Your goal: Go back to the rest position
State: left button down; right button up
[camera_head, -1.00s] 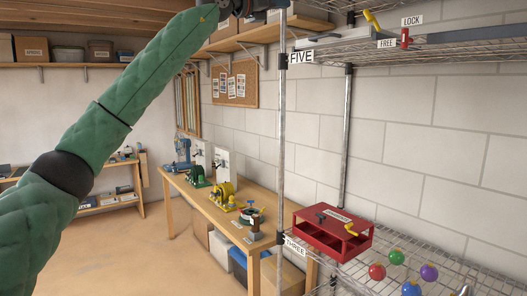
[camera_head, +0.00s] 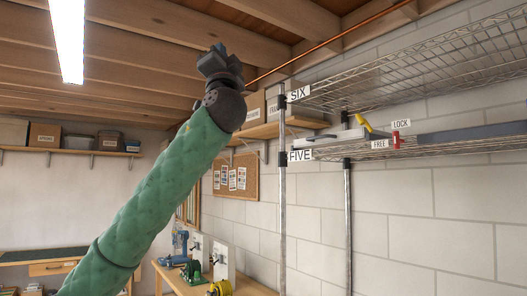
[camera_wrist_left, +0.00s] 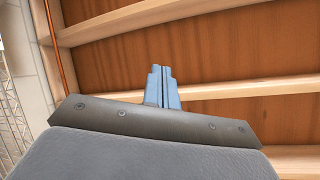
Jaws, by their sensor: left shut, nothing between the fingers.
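My left arm, in a green quilted sleeve, rises from the lower left of the head view. My left gripper (camera_head: 215,56) is at its upper end, pointing up below the wooden ceiling. In the left wrist view the fingers of my left gripper (camera_wrist_left: 162,88) are together with nothing between them, and ceiling boards lie beyond. My right gripper is not in either view.
A wire rack stands at the right, with a SIX shelf (camera_head: 400,78) and a FIVE shelf (camera_head: 440,148). A grey device with a yellow lever (camera_head: 364,123) sits on FIVE. A workbench (camera_head: 240,284) is below. A ceiling lamp (camera_head: 67,40) hangs upper left.

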pick_arm(q)
jog(key=w+a+f+n+g+h, duration=0.1)
jog(key=w+a+f+g+h, duration=0.25)
jog(key=f, duration=1.35)
jog(key=w+f+n+g+h, duration=0.15)
jog(key=w+f+g, duration=0.4)
jog(key=f, duration=1.15)
jog(key=s+f+m+g+h, duration=0.1)
jog(key=s+f+g+h, duration=0.15)
jog(key=f, duration=1.55)
jog(key=s+f+g+h, duration=0.15)
jog(key=f+g, duration=0.25)
jog(key=f, duration=1.4)
jog(key=s+a+f+n+g, duration=0.1)
jog(key=s+f+g, duration=0.1)
jog(key=s+f, duration=0.7)
jog(key=s+a+f+g, duration=0.1)
jog(key=s+f+g, duration=0.3)
jog(key=f, duration=1)
jog(key=s+a+f+n+g, duration=0.1)
jog(key=s+f, duration=0.7)
jog(key=f, duration=0.3)
jog(key=s+f+g, duration=0.2)
jog(key=s+f, duration=0.6)
jog(key=s, duration=0.3)
jog(key=s+f+g, duration=0.3)
jog(key=s+f, duration=0.5)
jog(key=s, duration=0.4)
jog(key=shift+s+d, duration=0.15)
jog(key=shift+d, duration=0.25)
